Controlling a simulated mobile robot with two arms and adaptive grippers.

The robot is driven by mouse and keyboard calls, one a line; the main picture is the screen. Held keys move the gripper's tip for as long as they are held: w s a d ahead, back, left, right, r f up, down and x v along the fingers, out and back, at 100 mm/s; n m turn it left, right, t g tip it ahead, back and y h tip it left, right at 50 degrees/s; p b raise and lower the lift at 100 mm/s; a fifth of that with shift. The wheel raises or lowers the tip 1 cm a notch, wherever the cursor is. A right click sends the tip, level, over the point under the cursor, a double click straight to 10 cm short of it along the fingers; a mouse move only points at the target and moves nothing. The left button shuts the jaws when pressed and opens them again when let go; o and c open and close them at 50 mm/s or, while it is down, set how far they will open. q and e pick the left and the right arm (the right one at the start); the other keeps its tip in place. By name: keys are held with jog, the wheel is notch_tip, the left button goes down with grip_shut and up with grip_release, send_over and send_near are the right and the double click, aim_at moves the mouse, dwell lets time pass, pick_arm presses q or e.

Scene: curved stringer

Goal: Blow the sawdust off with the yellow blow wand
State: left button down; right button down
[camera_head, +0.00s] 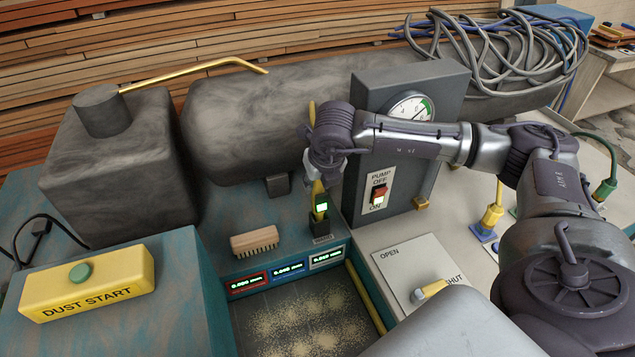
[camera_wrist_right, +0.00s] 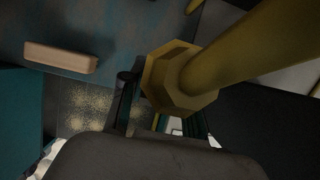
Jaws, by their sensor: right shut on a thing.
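My right gripper (camera_head: 318,178) is shut around a slim upright yellow tool (camera_head: 318,188) with a small lit green display. Its yellow top shows above my gripper, and its lower end meets a dark holder (camera_head: 320,224); I cannot tell how deep it sits. In the right wrist view the yellow tool (camera_wrist_right: 235,55) runs as a thick shaft into a hexagonal collar between my fingers (camera_wrist_right: 160,110). Pale sawdust (camera_head: 300,325) lies on the dark recessed bed at the front, also in the wrist view (camera_wrist_right: 90,110). A bent yellow tube (camera_head: 190,74) lies at the back left. My left gripper is out of view.
A wooden brush (camera_head: 254,242) lies left of the holder. A grey pump box (camera_head: 405,150) with gauge and switch stands close right of my gripper. A yellow dust start box (camera_head: 88,283), a lever plate (camera_head: 425,265) and large grey ducts (camera_head: 255,115) surround the bed.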

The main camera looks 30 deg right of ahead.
jog(key=shift+w+d+r+p, duration=0.15)
jog(key=shift+r+p, duration=0.35)
jog(key=shift+r, duration=0.8)
jog(key=shift+w+a+r+p, duration=0.1)
jog(key=shift+w+r+p, duration=0.35)
jog(key=shift+r, duration=0.9)
jog(key=shift+w+d+r+p, duration=0.1)
jog(key=shift+r+p, duration=0.5)
jog(key=shift+r, duration=0.7)
jog(key=shift+s+f, duration=0.1)
jog(key=shift+s, duration=0.05)
